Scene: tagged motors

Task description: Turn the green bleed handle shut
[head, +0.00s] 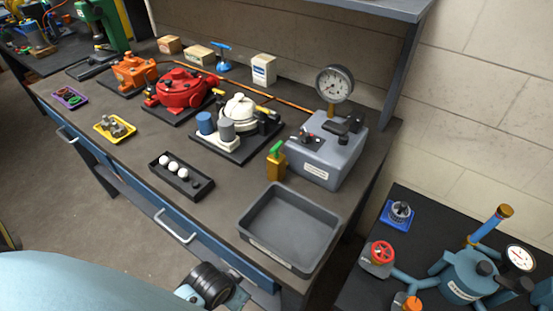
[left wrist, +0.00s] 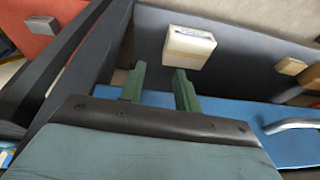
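The green bleed handle (head: 276,148) sits on top of a small brass valve body (head: 276,166). The valve stands on the bench against the left side of a grey box (head: 323,152) with a round dial gauge (head: 334,84) on top. The handle looks slanted, rising to the right; whether the valve is open or shut is too small to tell. My left gripper (left wrist: 160,82) shows in the left wrist view with its two green fingers apart and nothing between them. It is away from the handle, which is not in that view. My right gripper is in neither view.
A grey empty tray (head: 289,229) lies in front of the valve at the bench's front edge. A black tray with white balls (head: 181,175) is to the left. A white pump on a dark plate (head: 238,125) stands behind. The left wrist view shows a pale box (left wrist: 188,47) beyond the fingers.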

